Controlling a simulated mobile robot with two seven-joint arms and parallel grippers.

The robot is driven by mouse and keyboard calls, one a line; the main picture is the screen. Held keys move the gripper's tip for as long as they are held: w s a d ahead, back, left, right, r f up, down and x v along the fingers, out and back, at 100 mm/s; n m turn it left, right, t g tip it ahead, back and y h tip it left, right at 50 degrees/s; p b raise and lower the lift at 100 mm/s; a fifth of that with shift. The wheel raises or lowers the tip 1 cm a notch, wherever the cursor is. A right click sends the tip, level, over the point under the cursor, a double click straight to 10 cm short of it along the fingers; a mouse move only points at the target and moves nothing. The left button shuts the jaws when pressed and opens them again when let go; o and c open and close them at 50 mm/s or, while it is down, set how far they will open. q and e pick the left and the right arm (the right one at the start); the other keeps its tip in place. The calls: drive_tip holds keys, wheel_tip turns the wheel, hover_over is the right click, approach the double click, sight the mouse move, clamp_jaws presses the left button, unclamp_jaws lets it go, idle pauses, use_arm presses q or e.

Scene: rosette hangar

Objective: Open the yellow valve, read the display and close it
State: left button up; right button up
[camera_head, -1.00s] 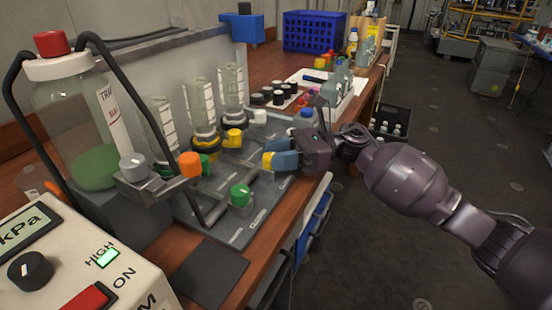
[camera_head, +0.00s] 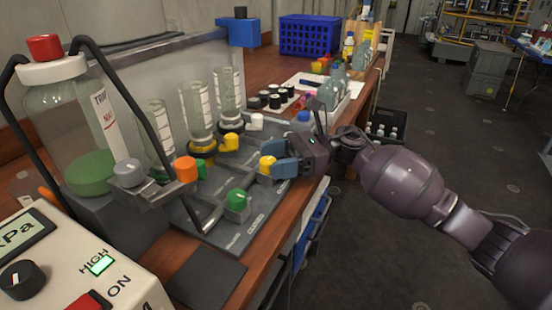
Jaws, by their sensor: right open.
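A yellow valve knob (camera_head: 267,163) stands at the right edge of the grey valve panel (camera_head: 238,238). My right gripper (camera_head: 279,160) is at this knob, its blue fingers open and close against the knob's right side; I cannot tell whether they touch it. Another yellow knob (camera_head: 230,142) sits farther back, below the glass cylinders. The display (camera_head: 22,238) is on the white box at lower left, cut by the picture edge; only "Pa" is readable. My left gripper is not in view.
Green (camera_head: 237,200) and orange (camera_head: 186,169) knobs are close on the left. A glass bottle (camera_head: 78,130) with black tubes stands at far left. Black-capped vials (camera_head: 275,99) and a blue crate (camera_head: 309,35) are behind. Open floor lies to the right.

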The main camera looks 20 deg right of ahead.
drive_tip(key=s+d, duration=0.1)
drive_tip(key=d, duration=0.9)
drive_tip(key=shift+d, duration=0.35)
